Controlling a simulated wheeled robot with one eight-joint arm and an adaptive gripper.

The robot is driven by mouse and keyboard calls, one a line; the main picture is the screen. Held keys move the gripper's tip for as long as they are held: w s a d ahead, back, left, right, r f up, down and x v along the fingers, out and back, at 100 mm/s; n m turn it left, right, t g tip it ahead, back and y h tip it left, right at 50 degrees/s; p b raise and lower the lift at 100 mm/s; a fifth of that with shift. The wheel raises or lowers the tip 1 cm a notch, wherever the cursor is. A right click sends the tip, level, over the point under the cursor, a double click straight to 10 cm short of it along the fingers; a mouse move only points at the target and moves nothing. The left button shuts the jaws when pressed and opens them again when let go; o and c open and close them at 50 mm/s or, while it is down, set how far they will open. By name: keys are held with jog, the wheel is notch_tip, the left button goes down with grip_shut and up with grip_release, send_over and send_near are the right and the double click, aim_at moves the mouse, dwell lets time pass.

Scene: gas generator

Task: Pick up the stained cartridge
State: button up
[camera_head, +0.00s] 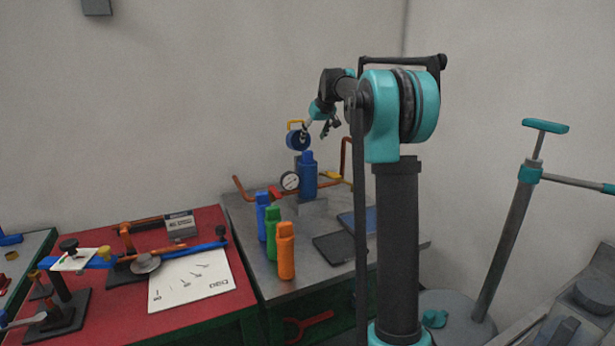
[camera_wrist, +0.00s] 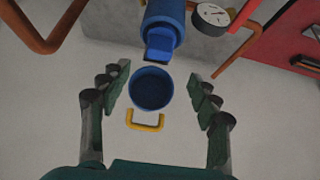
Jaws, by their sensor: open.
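Blue (camera_head: 262,215), green (camera_head: 272,234) and orange (camera_head: 286,251) cartridges stand upright in a row on the metal table in the head view. Another blue cartridge (camera_head: 308,178) stands behind them at the pipework; in the wrist view a blue cartridge (camera_wrist: 164,22) shows at the top. I cannot tell which one is stained. My gripper (camera_head: 328,126) is open and raised above the back of the table. In the wrist view its fingers (camera_wrist: 157,92) are spread, with a blue round holder (camera_wrist: 152,88) with a yellow handle (camera_wrist: 145,121) seen between them, apparently untouched.
Copper pipes (camera_head: 240,187) and a pressure gauge (camera_head: 290,181) surround the rear cartridge. Dark flat plates (camera_head: 335,248) lie on the metal table (camera_head: 300,285). A red table (camera_head: 215,310) with tools is at left. A teal-handled pump (camera_head: 545,126) stands at right.

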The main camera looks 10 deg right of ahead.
aim_at(308, 151)
jog(key=x, duration=1)
jog(key=shift+f, duration=0.2)
grip_shut()
